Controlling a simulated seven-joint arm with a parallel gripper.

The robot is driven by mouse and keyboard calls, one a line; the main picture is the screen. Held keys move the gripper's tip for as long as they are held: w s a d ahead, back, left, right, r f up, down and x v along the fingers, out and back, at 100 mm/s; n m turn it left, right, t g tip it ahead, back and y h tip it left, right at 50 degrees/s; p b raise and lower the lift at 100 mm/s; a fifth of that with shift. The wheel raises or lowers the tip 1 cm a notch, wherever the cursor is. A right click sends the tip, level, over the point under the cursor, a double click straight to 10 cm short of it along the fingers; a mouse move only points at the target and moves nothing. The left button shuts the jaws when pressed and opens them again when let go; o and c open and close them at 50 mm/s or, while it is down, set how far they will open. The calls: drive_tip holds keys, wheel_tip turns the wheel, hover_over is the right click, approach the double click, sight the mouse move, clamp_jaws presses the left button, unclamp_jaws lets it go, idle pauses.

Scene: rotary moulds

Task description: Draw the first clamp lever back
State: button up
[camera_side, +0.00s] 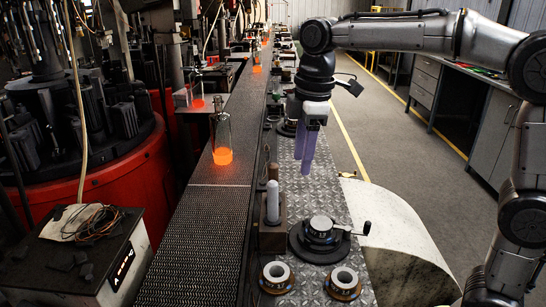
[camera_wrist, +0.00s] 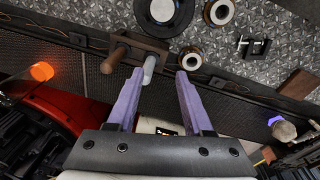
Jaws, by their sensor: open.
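My gripper (camera_side: 306,152) is open and empty, its two purple fingers pointing down above the metal plate bench. It also shows in the wrist view (camera_wrist: 158,82), with a clear gap between the fingers. A dark round mould (camera_side: 320,236) sits nearer the side camera than my gripper. A lever with a dark knob (camera_side: 366,228) sticks out from it to the right; I take this as a clamp lever. My fingers are well above it and apart from it. In the wrist view, part of a round mould (camera_wrist: 163,12) shows at the top edge, its lever out of view.
A brown block with two upright pegs (camera_side: 272,234) stands left of the mould. Two ring pieces (camera_side: 277,275) (camera_side: 343,281) lie in front. A conveyor (camera_side: 200,235) with glowing bottles (camera_side: 222,142) runs along the left. A pale drum (camera_side: 400,235) stands right of the bench.

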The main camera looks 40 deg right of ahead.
drive_tip(key=w+a+n, duration=0.1)
drive_tip(key=w, duration=0.1)
drive_tip(key=w+f+n, duration=0.1)
drive_tip(key=w+a+f+n+g, duration=0.1)
drive_tip(key=w, duration=0.1)
drive_tip(key=shift+w+a, duration=0.3)
drive_tip(key=shift+w, duration=0.05)
drive_tip(key=s+f, duration=0.1)
drive_tip(key=f, duration=0.1)
drive_tip(key=m, duration=0.4)
approach(368, 223)
wheel_tip(368, 223, down, 10)
drive_tip(key=shift+w+d+f, duration=0.1)
drive_tip(key=shift+w+f, duration=0.05)
drive_tip(key=shift+f, duration=0.05)
drive_tip(key=shift+c, duration=0.2)
clamp_jaws()
